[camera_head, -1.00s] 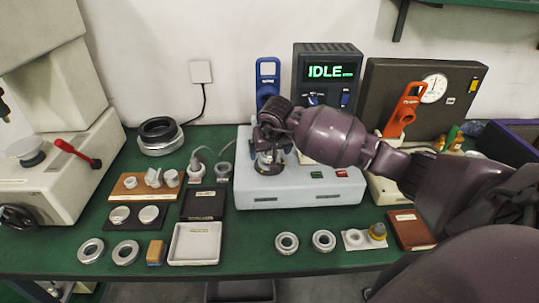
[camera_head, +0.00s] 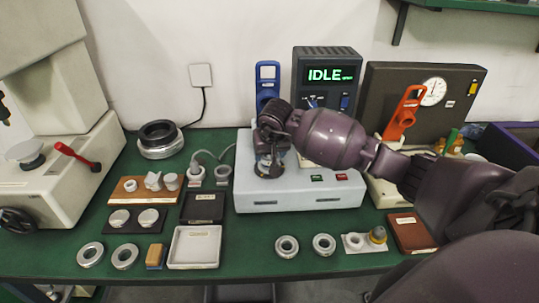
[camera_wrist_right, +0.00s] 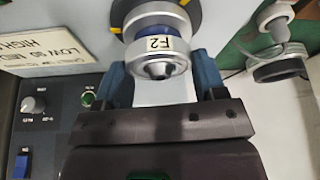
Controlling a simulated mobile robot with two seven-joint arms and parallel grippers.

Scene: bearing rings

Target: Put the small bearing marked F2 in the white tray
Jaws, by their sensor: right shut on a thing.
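The small bearing marked F2 (camera_wrist_right: 160,58) is a silver ring with a white "F2" label in the right wrist view. It sits between the blue-padded fingers of my right gripper (camera_wrist_right: 160,76), which is shut on it. Behind it are a blue part and a black-and-yellow ring of the tester; I cannot tell whether the bearing is still seated there. In the head view my right gripper (camera_head: 269,168) is over the light grey tester box (camera_head: 300,195) and mostly hides the bearing. The white tray (camera_head: 195,265) lies empty at the front left. My left gripper is not in view.
A black tray (camera_head: 203,207) lies behind the white tray. Silver rings (camera_head: 90,255) and a tan block (camera_head: 155,256) lie to its left. Two more rings (camera_head: 287,246) lie to its right, with free mat between. A display (camera_head: 330,75) reads IDLE.

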